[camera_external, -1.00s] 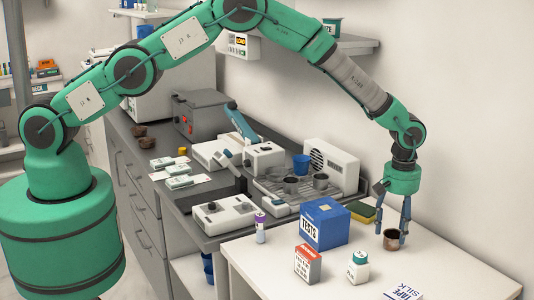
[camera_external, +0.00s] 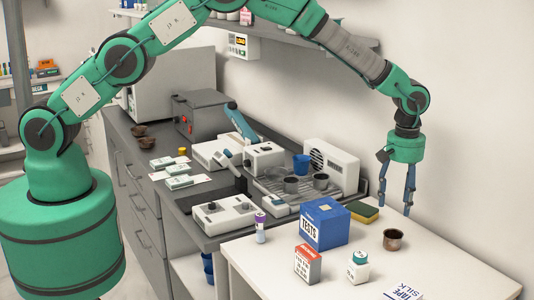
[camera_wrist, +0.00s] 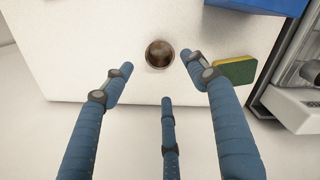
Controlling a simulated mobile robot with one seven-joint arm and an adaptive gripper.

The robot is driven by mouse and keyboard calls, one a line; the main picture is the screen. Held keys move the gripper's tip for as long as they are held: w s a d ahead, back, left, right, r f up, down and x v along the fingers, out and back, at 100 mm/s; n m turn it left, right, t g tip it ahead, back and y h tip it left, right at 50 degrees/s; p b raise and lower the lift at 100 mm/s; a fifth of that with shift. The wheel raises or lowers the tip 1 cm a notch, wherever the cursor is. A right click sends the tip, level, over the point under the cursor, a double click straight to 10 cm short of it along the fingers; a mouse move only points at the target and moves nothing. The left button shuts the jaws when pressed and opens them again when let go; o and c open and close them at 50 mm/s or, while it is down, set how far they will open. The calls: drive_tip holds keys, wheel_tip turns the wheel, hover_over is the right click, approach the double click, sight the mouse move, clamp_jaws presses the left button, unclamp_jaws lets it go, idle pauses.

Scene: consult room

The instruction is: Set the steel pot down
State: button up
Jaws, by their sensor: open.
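The small steel pot (camera_external: 393,240) stands upright on the white table (camera_external: 440,262), right of the blue box. In the wrist view the pot (camera_wrist: 159,54) shows from above, with a brownish inside, lying beyond the fingertips. My gripper (camera_external: 396,203) has blue fingers and is open and empty. It hangs above and behind the pot, apart from it. In the wrist view my gripper (camera_wrist: 160,85) shows three spread fingers with nothing between them.
A blue TESTS box (camera_external: 324,223), a yellow-green sponge (camera_external: 364,211), a red-and-white box (camera_external: 308,263), a white bottle (camera_external: 358,267) and a purple-capped tube (camera_external: 260,228) stand on the table. The wall is close behind my gripper. The table's right side is clear.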

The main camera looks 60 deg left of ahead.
drive_tip(key=shift+r, duration=0.1)
idle(0.3)
drive_tip(key=s+a+r+m+t, duration=0.1)
drive_tip(key=s+a+r, duration=0.4)
drive_tip(key=a+r, duration=0.45)
drive_tip(key=s+a+r+m+t, duration=0.15)
drive_tip(key=s+a+r, duration=0.45)
drive_tip(key=r, duration=0.6)
drive_tip(key=s+a+r+m, duration=0.2)
drive_tip(key=s+a+r, duration=0.1)
drive_tip(key=a+r, duration=0.7)
drive_tip(key=s+a+r+m+t, duration=0.1)
drive_tip(key=s+a+r, duration=0.35)
drive_tip(key=s, duration=0.45)
drive_tip(key=s+a+r+m+t, duration=0.1)
drive_tip(key=s+a+r, duration=0.3)
drive_tip(key=s, duration=0.5)
drive_tip(key=s+a+f, duration=0.1)
drive_tip(key=s+a, duration=0.1)
drive_tip(key=s, duration=0.4)
drive_tip(key=s+a+f+m, duration=0.1)
drive_tip(key=s+a, duration=0.2)
drive_tip(key=s, duration=0.2)
drive_tip(key=s+a+f+m+t, duration=0.1)
drive_tip(key=s+a+f, duration=0.1)
drive_tip(key=s, duration=0.4)
drive_tip(key=shift+s+a, duration=0.35)
drive_tip(key=shift+a, duration=0.15)
drive_tip(key=shift+m, duration=0.25)
